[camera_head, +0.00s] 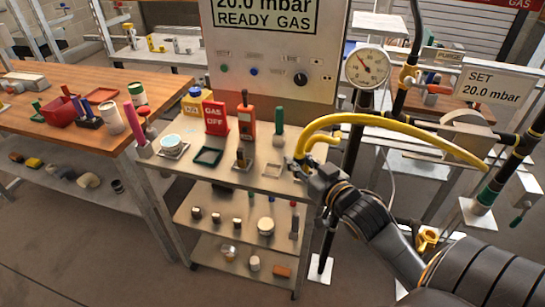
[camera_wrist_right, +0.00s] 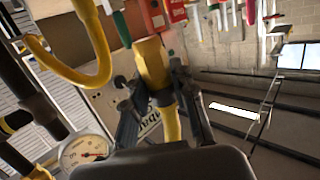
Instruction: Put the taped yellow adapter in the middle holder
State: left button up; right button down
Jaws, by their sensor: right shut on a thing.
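My right gripper (camera_head: 302,168) is at the right edge of the metal cart's top. In the right wrist view its fingers (camera_wrist_right: 160,100) are shut on a yellow piece (camera_wrist_right: 151,60), a wide cylinder that narrows to a thinner yellow part between the fingers. I take it for the yellow adapter; no tape can be made out. On the cart stand a green square holder (camera_head: 208,157), a holder with a small upright piece (camera_head: 242,160), and a pale square holder (camera_head: 272,170). Which is the middle one is not clear. My left gripper is out of view.
A yellow hose (camera_head: 400,122) arches from near my right gripper to the right. A gauge (camera_head: 367,67) on a dark pipe stands close behind. A red GAS OFF block (camera_head: 216,118) and upright tools crowd the cart top (camera_head: 190,182). A wooden bench (camera_head: 60,135) is at left.

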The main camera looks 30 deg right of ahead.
jog(key=shift+w+d+r, duration=0.15)
jog(key=shift+d+r, duration=0.15)
jog(key=shift+r, duration=0.3)
jog(key=shift+w+d, duration=0.1)
jog(key=shift+w, duration=0.3)
jog(key=w+f, duration=0.3)
jog(key=w, duration=0.1)
jog(key=w+f, duration=0.3)
jog(key=w, duration=0.1)
jog(key=w+d+f+p, duration=0.1)
jog(key=w+f, duration=0.1)
jog(key=w, duration=0.2)
jog(key=shift+w+f, duration=0.15)
jog(key=shift+f, duration=0.25)
jog(key=shift+w+f, duration=0.35)
jog(key=shift+f, duration=0.1)
notch_tip(320, 180, down, 3)
jog(key=shift+w+f+p, duration=0.1)
jog(key=shift+f+p, duration=0.05)
jog(key=shift+p, duration=0.15)
